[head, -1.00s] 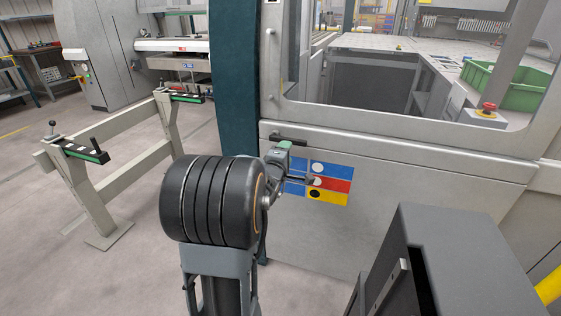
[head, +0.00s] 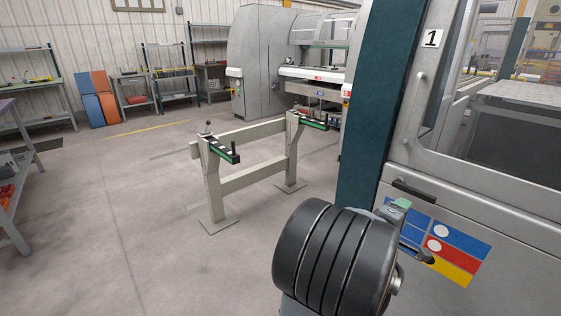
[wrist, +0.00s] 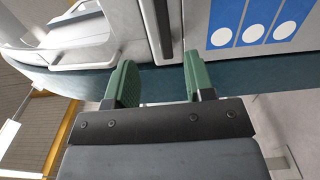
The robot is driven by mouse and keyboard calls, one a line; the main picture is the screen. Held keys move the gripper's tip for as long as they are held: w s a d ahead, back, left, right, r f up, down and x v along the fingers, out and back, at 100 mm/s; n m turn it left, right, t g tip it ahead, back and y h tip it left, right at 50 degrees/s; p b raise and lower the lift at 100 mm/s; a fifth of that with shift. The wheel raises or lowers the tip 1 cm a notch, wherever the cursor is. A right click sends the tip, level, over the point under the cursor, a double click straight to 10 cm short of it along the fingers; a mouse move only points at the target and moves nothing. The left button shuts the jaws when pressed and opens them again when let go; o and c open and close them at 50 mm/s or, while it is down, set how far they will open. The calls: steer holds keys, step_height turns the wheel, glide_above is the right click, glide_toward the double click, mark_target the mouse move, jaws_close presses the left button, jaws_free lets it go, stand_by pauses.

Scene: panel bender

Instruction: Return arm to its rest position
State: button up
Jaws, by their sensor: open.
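My gripper (wrist: 158,82) is open and empty in the wrist view, with a clear gap between its two green fingers. Past the fingers are the grey machine panel and a dark teal edge. In the head view my arm is at the bottom right, and its large black rounded joint hides most of the links behind it. The end of the arm is in front of the grey panel (head: 510,235), by the blue, red and yellow labels (head: 462,270). I cannot tell its exact distance from the panel.
The machine's teal post (head: 372,110) and black handle (head: 413,191) are close to my arm. A beige stand (head: 250,180) with green-edged supports is on the floor to the left. Open floor (head: 110,230) lies left of it. Shelves and workbenches line the back wall.

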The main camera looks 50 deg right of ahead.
steer(key=w+a+f+m+t+y, duration=0.35)
steer(key=f+m+y, duration=0.2)
steer(key=f, duration=0.25)
steer(key=w+a+r+m+t+y+p, duration=0.1)
steer(key=w+a+r+y+p, duration=0.2)
steer(key=w+a, duration=0.5)
steer(key=w+a+r+t+y+p, duration=0.1)
steer(key=w+a+y+p, duration=0.4)
steer(key=a, duration=0.5)
steer(key=w+a+r+n+y+p, duration=0.1)
steer(key=a+r+n+p, duration=0.1)
steer(key=a+r, duration=0.3)
steer(key=w+a+r+n+y+p, duration=0.1)
steer(key=a+r, duration=0.4)
steer(key=a, duration=0.6)
steer(key=w+a+r+n+y+p, duration=0.1)
steer(key=a+r+n+p, duration=0.3)
steer(key=a, duration=0.5)
steer(key=shift+w+r+y+p, duration=0.35)
steer(key=shift+r+y+p, duration=0.05)
steer(key=shift+y+p, duration=0.35)
steer(key=shift+a, duration=0.1)
